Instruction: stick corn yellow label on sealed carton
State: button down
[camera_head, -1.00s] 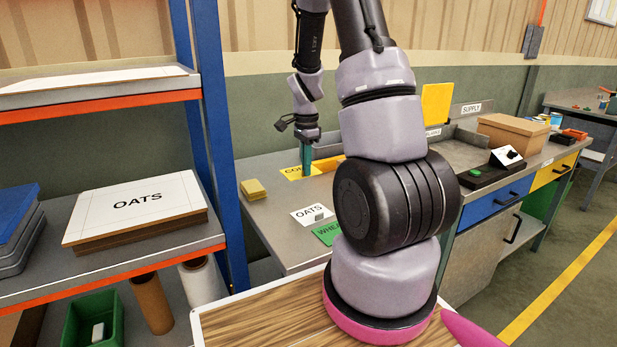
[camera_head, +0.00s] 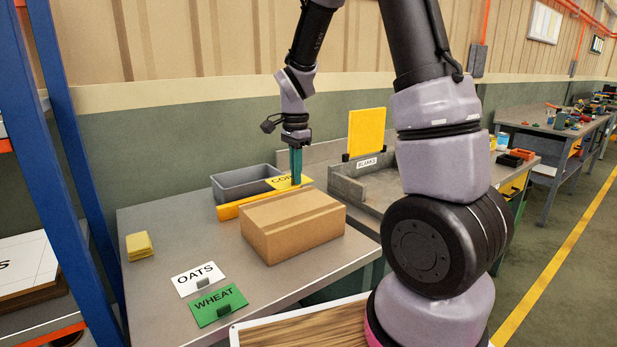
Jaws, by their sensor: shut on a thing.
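My gripper (camera_head: 296,178) points down above the back of the near bench. Its teal fingers are shut on the yellow corn label (camera_head: 280,184), which lies roughly flat and shows part of its black lettering. The fingers hide the rest of the word. A closed brown carton (camera_head: 291,226) sits on the bench just in front of and below the label. The label looks apart from the carton's top, but the exact gap cannot be told.
White OATS (camera_head: 197,279) and green WHEAT (camera_head: 218,305) labels lie at the bench front. A yellow bar (camera_head: 230,210) and grey bin (camera_head: 238,183) are behind the carton. Yellow pads (camera_head: 139,246) lie left. A grey tray (camera_head: 352,186) and upright yellow panel (camera_head: 367,133) stand right.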

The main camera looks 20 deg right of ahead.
aim_at(299, 211)
jog(key=shift+d, duration=0.25)
jog(key=shift+d+f, duration=0.1)
jog(key=shift+f, duration=3.65)
jog(key=shift+f, duration=0.15)
jog(key=shift+c, duration=1.9)
grip_release()
jog(key=shift+r, duration=4.5)
